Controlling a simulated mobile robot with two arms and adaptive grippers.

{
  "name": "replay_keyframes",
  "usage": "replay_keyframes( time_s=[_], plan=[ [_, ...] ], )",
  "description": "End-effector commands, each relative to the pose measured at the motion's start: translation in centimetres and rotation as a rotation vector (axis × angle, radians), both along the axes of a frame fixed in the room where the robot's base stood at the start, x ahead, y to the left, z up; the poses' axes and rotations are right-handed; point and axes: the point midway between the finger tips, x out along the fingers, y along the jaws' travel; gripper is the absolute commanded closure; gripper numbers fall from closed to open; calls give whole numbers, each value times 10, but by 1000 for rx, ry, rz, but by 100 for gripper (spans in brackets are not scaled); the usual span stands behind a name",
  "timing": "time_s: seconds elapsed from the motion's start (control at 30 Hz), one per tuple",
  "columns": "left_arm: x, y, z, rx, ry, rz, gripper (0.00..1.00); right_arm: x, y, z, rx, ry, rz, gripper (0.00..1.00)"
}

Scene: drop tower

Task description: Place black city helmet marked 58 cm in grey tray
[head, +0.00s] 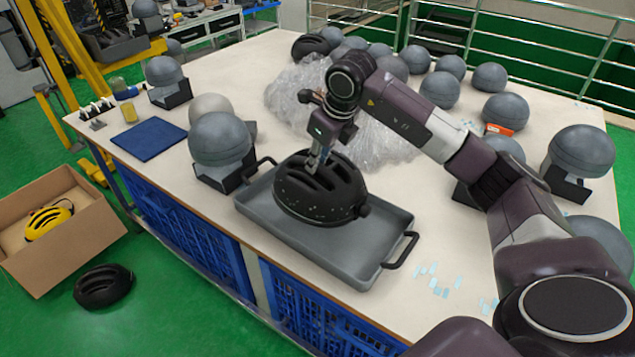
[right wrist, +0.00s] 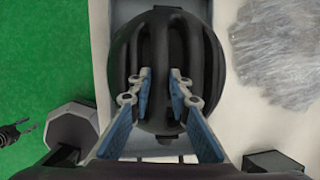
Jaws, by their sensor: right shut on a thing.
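A black vented helmet (head: 320,188) is in the grey tray (head: 290,254), or just above its floor; I cannot tell whether it touches. The tray has black handles at two ends and lies on the table. My right gripper (head: 318,160) is shut on the helmet's top at its vents. In the right wrist view the fingers (right wrist: 160,88) reach down onto the helmet's shell (right wrist: 205,60), with the tray's rim (right wrist: 125,8) behind it. No 58 cm mark can be read.
Crumpled clear wrap (head: 385,145) lies behind the tray. Grey head forms, one (head: 220,140) close left of the tray, stand around the table. A blue mat (head: 150,139) is at left. Another black helmet (head: 103,286) and a box (head: 85,240) with a yellow helmet are on the floor.

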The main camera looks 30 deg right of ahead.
Motion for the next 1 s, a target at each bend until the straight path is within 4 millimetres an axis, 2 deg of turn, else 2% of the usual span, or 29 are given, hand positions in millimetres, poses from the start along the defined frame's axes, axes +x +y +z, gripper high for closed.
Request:
replay_keyframes(
  time_s=[0.1, 0.27, 0.53, 0.97, 1.0],
  plan=[
    [4, -1, 6, -1, -6, 0, 58, 0, 0, -20, 0, 0, 0, 100],
    [5, -1, 7, -2, -8, 0, 58, 1, 0, -34, 0, -3, 0, 100],
    [5, -1, 15, -2, -8, 0, 58, 1, 0, -70, 1, -2, 0, 100],
    [5, -1, 10, -2, -8, 0, 58, 1, 0, -80, 0, -3, 0, 100],
    [4, -1, 11, -1, -7, 0, 58, 0, 0, -79, -1, -1, 0, 79]
  ],
)
